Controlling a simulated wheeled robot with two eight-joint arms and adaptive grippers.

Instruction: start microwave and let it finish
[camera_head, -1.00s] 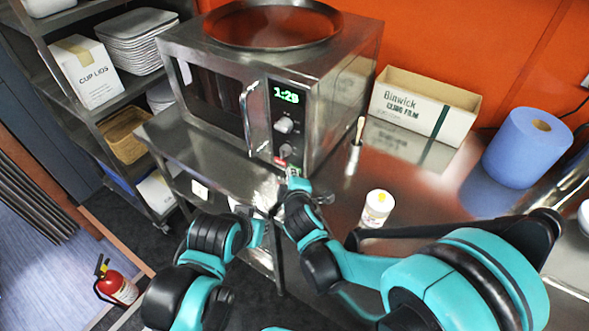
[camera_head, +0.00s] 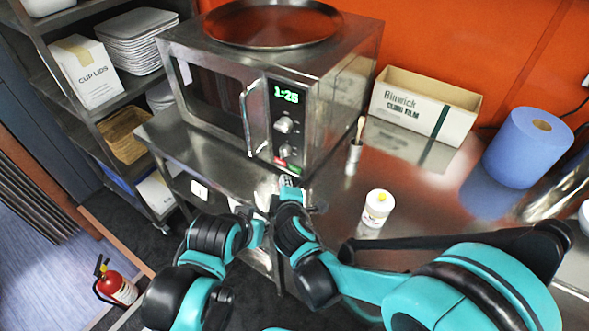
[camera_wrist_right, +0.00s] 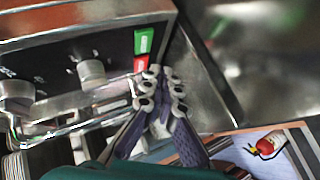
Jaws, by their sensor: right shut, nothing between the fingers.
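The steel microwave (camera_head: 342,95) stands on the metal counter with its door (camera_head: 210,100) shut. Its green display (camera_head: 286,95) appears to read 1:26. Two knobs sit below it, with a green button (camera_wrist_right: 144,40) and a red button (camera_wrist_right: 141,63) at the panel's bottom corner. My right gripper (camera_head: 290,186) is just below that corner. In the right wrist view its fingertips (camera_wrist_right: 160,82) are together and empty, close to the red button; I cannot tell whether they touch the panel. My left gripper (camera_head: 245,213) is low in front of the counter, its fingers unclear.
A round pan (camera_head: 272,42) lies on top of the microwave. A brush in a small metal cup (camera_head: 354,155), a white bottle (camera_head: 377,208), a cling film box (camera_head: 410,105) and a blue roll (camera_head: 522,155) stand to the right. A fire extinguisher (camera_head: 118,288) is on the floor at left.

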